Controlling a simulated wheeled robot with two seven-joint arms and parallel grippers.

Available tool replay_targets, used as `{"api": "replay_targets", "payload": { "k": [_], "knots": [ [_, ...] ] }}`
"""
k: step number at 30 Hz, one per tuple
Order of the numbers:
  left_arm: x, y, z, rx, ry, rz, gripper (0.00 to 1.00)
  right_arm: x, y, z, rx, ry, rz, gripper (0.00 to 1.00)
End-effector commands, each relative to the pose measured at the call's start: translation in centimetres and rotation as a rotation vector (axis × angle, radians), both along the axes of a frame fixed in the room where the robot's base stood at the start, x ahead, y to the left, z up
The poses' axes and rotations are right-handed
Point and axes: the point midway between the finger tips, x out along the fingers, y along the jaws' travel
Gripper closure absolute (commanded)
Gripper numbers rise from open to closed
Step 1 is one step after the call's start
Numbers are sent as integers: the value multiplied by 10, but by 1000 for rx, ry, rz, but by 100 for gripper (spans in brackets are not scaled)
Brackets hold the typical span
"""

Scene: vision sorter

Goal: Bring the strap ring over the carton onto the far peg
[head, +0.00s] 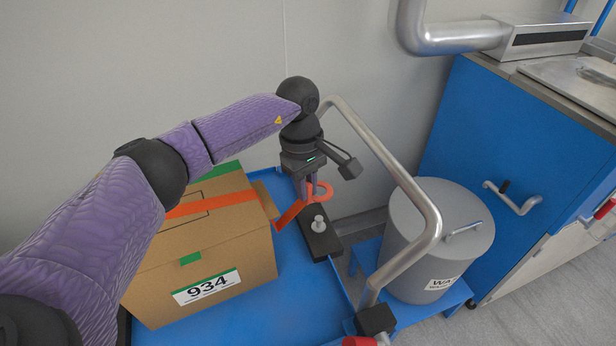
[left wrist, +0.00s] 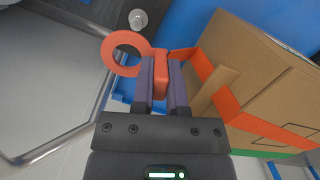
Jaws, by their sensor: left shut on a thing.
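The carton (head: 240,262) stands on the blue cart, labelled 934. An orange strap (head: 215,204) lies across its top and runs down off its right side toward my left gripper (head: 307,194). That gripper is shut on the tab of the orange strap ring (head: 329,189); the fingers also show in the left wrist view (left wrist: 162,75). The ring (left wrist: 107,50) sticks out beside the fingers, its hole empty. The metal peg (head: 319,225) stands upright on a black block (head: 324,244). In the left wrist view the peg (left wrist: 138,18) is apart from the ring. My right gripper is out of view.
A bent metal handrail (head: 385,160) rises right of the gripper and block. Beyond it stand a grey waste drum (head: 408,255) and a blue cabinet (head: 460,130). The blue cart top (head: 300,300) is clear in front of the block. A grey wall is behind.

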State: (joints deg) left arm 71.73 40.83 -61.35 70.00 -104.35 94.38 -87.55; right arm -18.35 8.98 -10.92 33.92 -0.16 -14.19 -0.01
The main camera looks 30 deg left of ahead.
Motion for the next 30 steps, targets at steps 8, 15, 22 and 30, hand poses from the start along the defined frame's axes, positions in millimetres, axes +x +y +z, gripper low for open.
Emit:
{"api": "replay_targets", "payload": {
  "k": [8, 15, 22, 30],
  "knots": [
    [0, 0, -45, -1, 4, 1, 100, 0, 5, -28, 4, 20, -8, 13],
    [0, 0, -79, 0, 3, 1, 100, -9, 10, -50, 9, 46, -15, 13],
    [0, 0, -101, -1, 1, 0, 100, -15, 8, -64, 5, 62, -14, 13],
    [0, 0, -105, 0, -1, 0, 100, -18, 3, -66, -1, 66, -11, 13]
  ]
}}
